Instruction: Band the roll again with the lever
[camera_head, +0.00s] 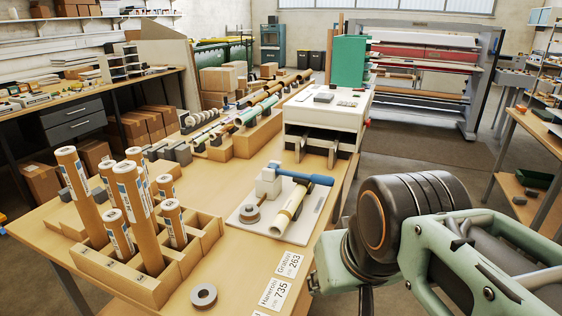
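A small banding device (268,183) with a light block body stands on a white board (303,235) on the wooden table. Its lever (308,178) has a thick blue handle that points right and lies nearly level. A cream and tan roll (289,210) lies slantwise on the board, just right of the device; a band around it cannot be made out. A grey-brown tape ring (250,213) lies at the device's left front. My arm fills the lower right, to the right of the board. My gripper's fingers do not show.
A wooden rack (125,277) with several upright labelled tubes stands at the left front. A loose ring (204,296) and name cards (273,294) lie near the front. A white machine (330,115) and a row of lying rolls (255,110) are behind. Bare tabletop shows left of the board.

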